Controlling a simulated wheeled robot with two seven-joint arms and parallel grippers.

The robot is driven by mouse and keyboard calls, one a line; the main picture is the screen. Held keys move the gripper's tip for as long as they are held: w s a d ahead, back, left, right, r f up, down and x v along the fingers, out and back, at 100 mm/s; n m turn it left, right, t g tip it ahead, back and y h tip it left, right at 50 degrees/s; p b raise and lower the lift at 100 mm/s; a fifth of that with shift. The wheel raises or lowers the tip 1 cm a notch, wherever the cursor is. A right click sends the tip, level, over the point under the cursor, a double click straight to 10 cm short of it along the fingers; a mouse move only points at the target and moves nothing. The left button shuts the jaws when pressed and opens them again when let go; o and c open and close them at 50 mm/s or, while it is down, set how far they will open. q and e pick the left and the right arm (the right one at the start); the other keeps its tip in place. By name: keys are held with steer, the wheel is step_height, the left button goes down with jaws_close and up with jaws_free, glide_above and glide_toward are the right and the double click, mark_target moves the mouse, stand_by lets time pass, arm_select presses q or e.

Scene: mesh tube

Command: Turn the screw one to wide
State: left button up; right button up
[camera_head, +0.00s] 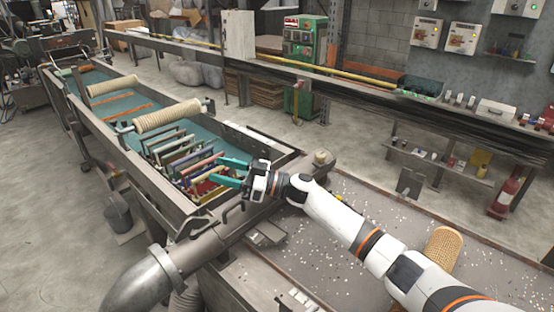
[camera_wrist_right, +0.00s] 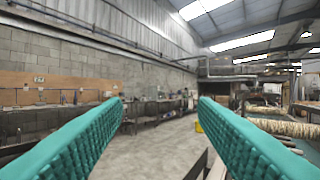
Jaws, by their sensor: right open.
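My right gripper (camera_head: 217,168) is open, its two teal fingers apart and pointing left over the row of colored slats (camera_head: 185,158) in the long trough. It looks empty. Its ribbed teal fingers also frame the wrist view (camera_wrist_right: 160,104), with only the distant workshop between them. I cannot make out for certain which part is screw one. A small pale knob-like piece (camera_head: 322,158) sits on the trough's right corner, to the right of my right gripper. My left gripper is not in view.
The long metal trough (camera_head: 128,150) holds pale rollers (camera_head: 168,116). A large metal pipe (camera_head: 160,275) curves at its near end. A speckled table (camera_head: 345,245) lies beneath my right arm, with a tan woven tube (camera_head: 442,248) on it. A bucket (camera_head: 118,214) stands left.

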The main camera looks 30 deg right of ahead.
steer(key=s+d+f+m+t+h, duration=0.1)
steer(key=m+t+h, duration=0.1)
steer(key=s+d+f+m+t+h+p, duration=0.1)
steer(key=s+m+t+h, duration=0.1)
steer(key=s+f+m+t+h+p, duration=0.1)
steer(key=f+m+t+h, duration=0.1)
steer(key=h, duration=0.1)
steer(key=shift+s+d, duration=0.25)
steer(key=shift+d, duration=0.15)
steer(key=s+d+f+m+h, duration=0.4)
steer(key=s+d+m+h, duration=0.2)
steer(key=s+d+h, duration=0.45)
steer(key=shift+t+h, duration=0.25)
steer(key=shift+t, duration=0.05)
steer(key=w, duration=1.3)
steer(key=shift+a, duration=0.1)
steer(key=c, duration=1)
steer(key=shift+o, duration=0.2)
